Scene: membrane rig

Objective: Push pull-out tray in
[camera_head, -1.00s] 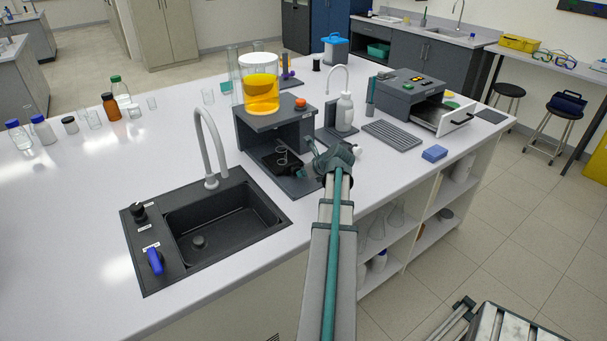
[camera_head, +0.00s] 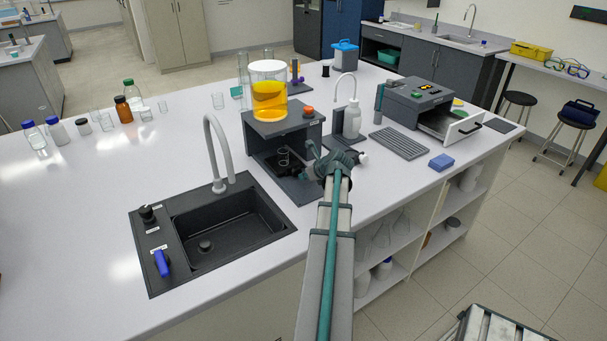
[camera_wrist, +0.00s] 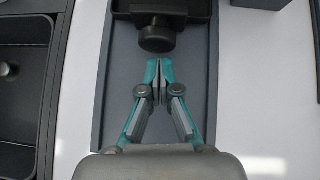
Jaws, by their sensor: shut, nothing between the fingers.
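A dark pull-out tray (camera_head: 283,163) sits low in the grey rig under the jar of orange liquid. In the wrist view the black tray (camera_wrist: 190,9) shows at the top, with a round black knob (camera_wrist: 155,38) on its near side. My gripper (camera_wrist: 160,66) is shut and empty, its teal fingertips just short of the knob and roughly in line with it. I cannot tell whether they touch. In the head view my gripper (camera_head: 308,166) is at the rig's front, partly hidden by my wrist. How far out the tray stands is unclear.
A black sink (camera_head: 215,225) with a tall tap lies left of the rig. A wash bottle (camera_head: 351,121) stands to the right. Farther right, a grey device has an open white-fronted drawer (camera_head: 465,129).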

